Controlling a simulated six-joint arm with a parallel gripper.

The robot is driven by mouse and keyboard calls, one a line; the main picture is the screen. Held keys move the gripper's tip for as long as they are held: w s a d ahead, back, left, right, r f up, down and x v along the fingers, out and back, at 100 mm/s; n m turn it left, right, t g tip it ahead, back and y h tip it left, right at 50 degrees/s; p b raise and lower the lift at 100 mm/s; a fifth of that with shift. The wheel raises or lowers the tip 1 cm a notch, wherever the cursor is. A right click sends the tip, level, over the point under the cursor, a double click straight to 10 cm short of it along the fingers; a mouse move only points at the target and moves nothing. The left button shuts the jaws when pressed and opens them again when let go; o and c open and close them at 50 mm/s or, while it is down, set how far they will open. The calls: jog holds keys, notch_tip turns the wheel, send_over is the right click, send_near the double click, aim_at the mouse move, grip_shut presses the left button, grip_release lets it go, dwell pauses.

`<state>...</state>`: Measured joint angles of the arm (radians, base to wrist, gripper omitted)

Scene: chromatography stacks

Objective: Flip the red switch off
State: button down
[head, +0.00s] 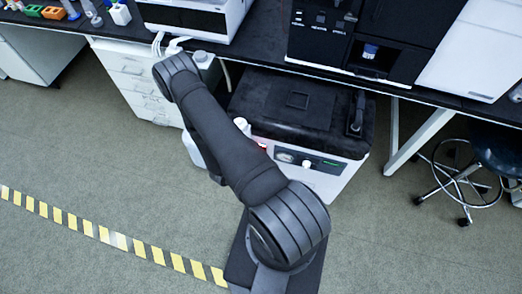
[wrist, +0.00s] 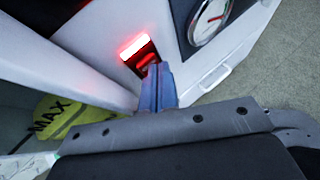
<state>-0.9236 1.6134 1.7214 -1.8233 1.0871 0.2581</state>
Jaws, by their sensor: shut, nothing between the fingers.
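The red switch (wrist: 139,52) is set in the white front panel of a floor unit, left of a round gauge in the wrist view. Its upper part glows bright red-white and its lower part is darker red. In the head view only a small red bit of the switch (head: 262,146) shows beside my arm. My gripper (wrist: 154,70) is shut and empty, its bluish fingertips right at the switch's lower edge. I cannot tell whether they touch it. In the head view my arm hides the gripper.
The white unit (head: 335,172) with a black top stands under the bench. Its gauge (wrist: 210,18) is right of the switch. A yellow container marked MAX (wrist: 60,115) is at lower left in the wrist view. A stool (head: 470,175) stands at right; the floor in front is open.

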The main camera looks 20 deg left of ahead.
jog(key=shift+w+a+r, duration=0.15)
jog(key=shift+w, duration=0.2)
jog(key=shift+s+f, duration=0.2)
jog(key=shift+s, duration=0.4)
jog(key=shift+s+f, duration=0.2)
jog(key=shift+s, duration=1.1)
jog(key=shift+s+f, duration=0.15)
jog(key=shift+s, duration=1.15)
jog(key=s, duration=0.4)
jog(key=shift+s+f, duration=0.2)
